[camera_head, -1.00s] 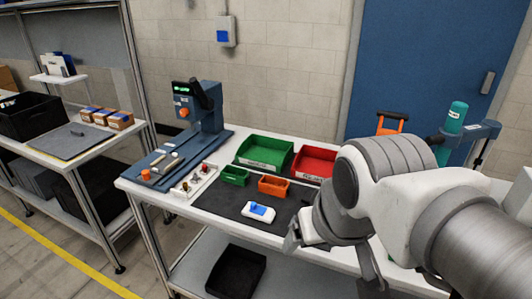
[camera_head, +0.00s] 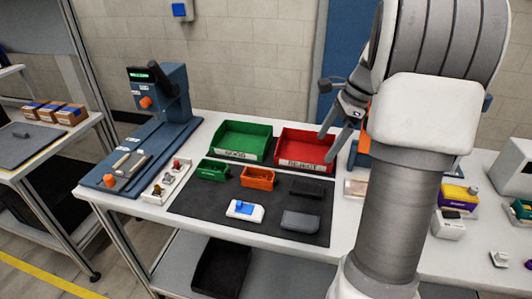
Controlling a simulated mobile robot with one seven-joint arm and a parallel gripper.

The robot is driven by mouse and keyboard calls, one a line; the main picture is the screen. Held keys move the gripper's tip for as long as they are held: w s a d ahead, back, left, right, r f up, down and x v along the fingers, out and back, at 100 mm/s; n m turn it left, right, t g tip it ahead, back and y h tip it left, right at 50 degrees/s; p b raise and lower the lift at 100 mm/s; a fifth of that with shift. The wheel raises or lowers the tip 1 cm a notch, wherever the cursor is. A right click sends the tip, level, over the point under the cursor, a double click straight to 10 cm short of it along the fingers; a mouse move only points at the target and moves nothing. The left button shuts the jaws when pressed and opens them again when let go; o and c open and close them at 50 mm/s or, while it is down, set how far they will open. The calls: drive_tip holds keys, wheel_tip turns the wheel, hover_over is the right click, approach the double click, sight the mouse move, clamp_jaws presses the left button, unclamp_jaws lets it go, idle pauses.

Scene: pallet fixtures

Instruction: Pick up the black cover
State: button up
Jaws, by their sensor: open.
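Two dark covers or trays lie on the black mat (camera_head: 205,205). A black one (camera_head: 308,187) is at its right side, right of the orange bin. A dark grey one (camera_head: 300,220) with a paler top lies nearer the front edge. I cannot tell for certain which is the black cover. My gripper (camera_head: 333,142) is open and points down, high up, in front of the red bin's right end in the picture. Nothing shows between its fingers. It is apart from both dark parts.
A white device with a blue top (camera_head: 245,210) lies on the mat. Small green (camera_head: 212,171) and orange (camera_head: 257,177) bins stand behind it, with larger green (camera_head: 242,140) and red (camera_head: 303,150) bins at the back. A blue press (camera_head: 160,100) stands left. My arm hides part of the bench right.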

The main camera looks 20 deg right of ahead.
drive_tip(key=d+f+m, duration=0.3)
drive_tip(key=d, duration=0.3)
drive_tip(key=b, duration=0.2)
approach(308, 188)
wheel_tip(308, 188, down, 3)
drive_tip(key=shift+w+d+r+t, duration=0.1)
drive_tip(key=shift+r+t, duration=0.05)
drive_tip(key=shift+t, duration=0.25)
drive_tip(key=shift+a+x, duration=0.15)
drive_tip(key=shift+x, duration=1.25)
drive_tip(key=shift+a+x, duration=0.2)
drive_tip(key=shift+x, duration=1.25)
drive_tip(key=shift+r, duration=0.1)
drive_tip(key=c, duration=1.4)
